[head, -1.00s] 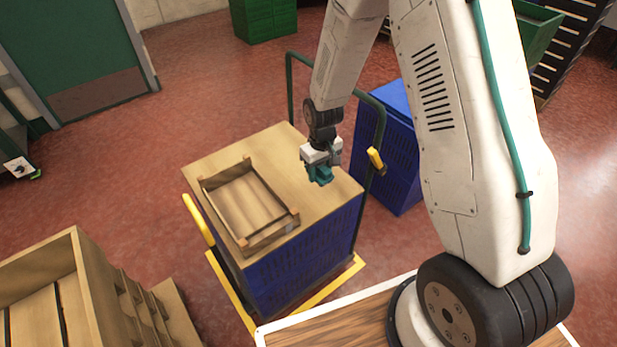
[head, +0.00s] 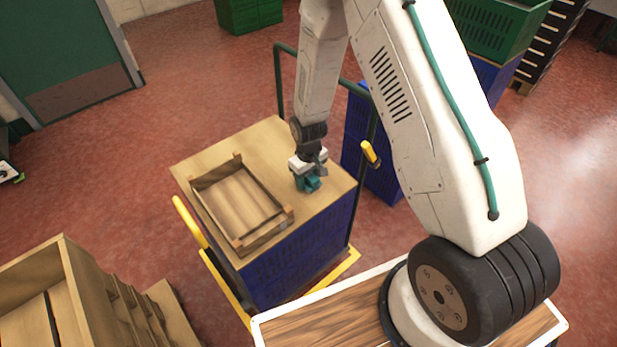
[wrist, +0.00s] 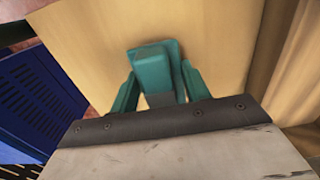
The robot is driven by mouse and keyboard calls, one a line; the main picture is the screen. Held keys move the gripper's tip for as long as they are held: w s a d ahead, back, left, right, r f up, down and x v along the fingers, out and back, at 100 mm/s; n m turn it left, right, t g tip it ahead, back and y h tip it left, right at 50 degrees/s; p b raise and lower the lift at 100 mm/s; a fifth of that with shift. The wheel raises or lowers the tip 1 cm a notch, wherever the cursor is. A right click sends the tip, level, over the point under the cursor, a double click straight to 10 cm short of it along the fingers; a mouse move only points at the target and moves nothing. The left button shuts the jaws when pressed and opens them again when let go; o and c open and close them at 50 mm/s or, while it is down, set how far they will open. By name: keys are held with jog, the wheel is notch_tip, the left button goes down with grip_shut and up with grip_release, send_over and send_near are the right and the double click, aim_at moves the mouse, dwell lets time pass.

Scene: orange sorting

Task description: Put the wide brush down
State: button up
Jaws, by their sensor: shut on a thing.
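The wide brush (wrist: 152,72) is a teal block between my gripper's two teal fingers in the wrist view. My gripper (head: 308,184) is shut on it, above the right part of the wooden top (head: 262,150) of the trolley stack. In the head view the brush and the teal fingers blend together. The brush is at or just above the wooden top; I cannot tell whether it touches. Its lower side is hidden.
A shallow wooden tray (head: 205,183) lies on the same top, left of my gripper. The trolley has a green rail (head: 278,80) with a yellow grip (head: 370,153) behind and to the right. Blue crates (head: 372,175) stand behind. Bare wood surrounds my gripper.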

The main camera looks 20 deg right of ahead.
jog(key=o, duration=0.9)
jog(key=shift+f, duration=0.1)
jog(key=s+d+r+m, duration=0.1)
jog(key=s+r, duration=0.2)
jog(key=r, duration=0.8)
jog(key=s+r, duration=0.4)
jog(key=r, duration=0.7)
jog(key=s+d+r+m, duration=0.1)
jog(key=s+r, duration=0.2)
jog(key=r, duration=0.8)
jog(key=shift+m+t, duration=0.6)
jog(key=shift+m, duration=0.2)
jog(key=s+r, duration=0.3)
jog(key=s, duration=0.3)
jog(key=s+r, duration=0.3)
jog(key=s, duration=0.4)
jog(key=s+d+r, duration=0.1)
jog(key=s+r, duration=0.3)
jog(key=s, duration=0.3)
jog(key=shift+r, duration=0.1)
